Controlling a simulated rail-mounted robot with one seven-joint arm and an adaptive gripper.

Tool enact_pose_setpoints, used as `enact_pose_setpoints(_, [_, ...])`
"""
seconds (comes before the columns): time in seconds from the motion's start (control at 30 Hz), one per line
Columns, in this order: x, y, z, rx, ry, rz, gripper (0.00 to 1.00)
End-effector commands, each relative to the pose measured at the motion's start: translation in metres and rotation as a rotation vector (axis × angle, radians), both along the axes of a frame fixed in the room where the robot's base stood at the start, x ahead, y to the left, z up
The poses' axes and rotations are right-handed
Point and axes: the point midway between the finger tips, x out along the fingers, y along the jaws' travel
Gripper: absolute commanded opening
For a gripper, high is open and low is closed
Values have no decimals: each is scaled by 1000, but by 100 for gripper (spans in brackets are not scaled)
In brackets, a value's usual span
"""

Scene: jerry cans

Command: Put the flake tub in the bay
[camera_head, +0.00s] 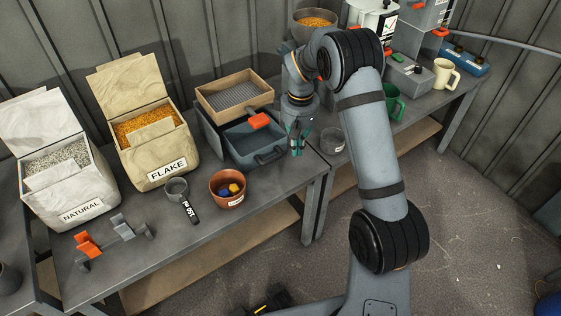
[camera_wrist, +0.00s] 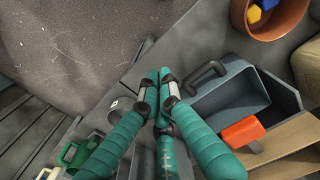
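The word FLAKE shows on an open cream sack-like container (camera_head: 165,168) of orange flakes at the left of the bench. A small grey round tub (camera_head: 332,141) stands right of my gripper in the head view. It also shows with a white label in the wrist view (camera_wrist: 119,108), too small to read. I cannot tell which of these is the flake tub. No marked bay is clear. My gripper (camera_head: 296,150) is above the bench, beside a blue-grey bin (camera_head: 268,138). In the wrist view its teal fingertips (camera_wrist: 159,72) meet, with nothing visible between them.
A wooden sieve (camera_head: 235,93) sits above the bin, by an orange block. A terracotta pot (camera_head: 227,189), measuring cup (camera_head: 176,189), NATURAL container (camera_head: 66,182) and orange-and-grey brackets (camera_head: 90,245) stand left. Green (camera_head: 394,106) and cream (camera_head: 445,75) mugs stand right.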

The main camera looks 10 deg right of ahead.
Motion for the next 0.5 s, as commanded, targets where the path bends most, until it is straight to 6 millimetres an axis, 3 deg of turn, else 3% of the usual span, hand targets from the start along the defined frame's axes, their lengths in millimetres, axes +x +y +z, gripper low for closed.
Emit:
enact_pose_setpoints(0.03, [-27, -8, -2, 21, 34, -33, 0])
enact_pose_setpoints(0.1, [-52, -2, -5, 68, 41, -57, 0])
enact_pose_setpoints(0.2, [-66, 16, -9, 124, -16, -43, 0])
enact_pose_setpoints(0.33, [-55, 20, -16, 138, -128, -15, 0])
enact_pose_setpoints(0.5, [-23, 15, -14, 111, -249, 52, 0])
